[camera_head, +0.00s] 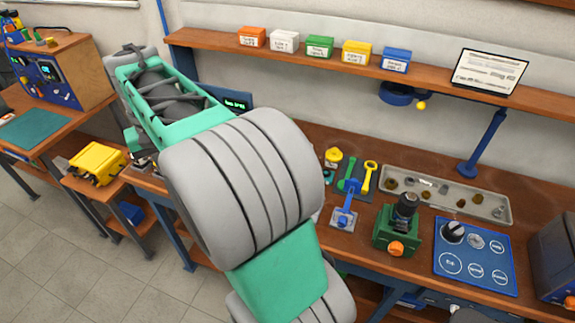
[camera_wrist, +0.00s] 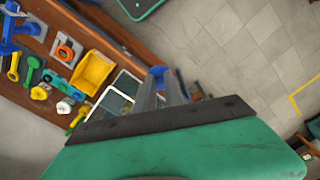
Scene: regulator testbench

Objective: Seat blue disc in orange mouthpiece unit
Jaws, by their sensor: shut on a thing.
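My gripper (camera_wrist: 166,84) shows in the wrist view, with its two grey fingers close together. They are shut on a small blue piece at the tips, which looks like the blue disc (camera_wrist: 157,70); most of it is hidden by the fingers. An orange ring-shaped part on a pale block, which looks like the orange mouthpiece unit (camera_wrist: 65,52), sits on the wooden bench to the left, apart from the gripper. In the head view my arm hides the gripper tips, and I cannot make out the disc or this unit there.
A yellow bin (camera_wrist: 92,72) and a pale tray (camera_wrist: 118,110) lie between the unit and my gripper. Wrenches (camera_head: 366,178), a blue fixture (camera_head: 344,216) and a green stand with an orange knob (camera_head: 397,240) occupy the bench. A shelf (camera_head: 300,58) runs above. Open floor (camera_wrist: 235,50) lies right.

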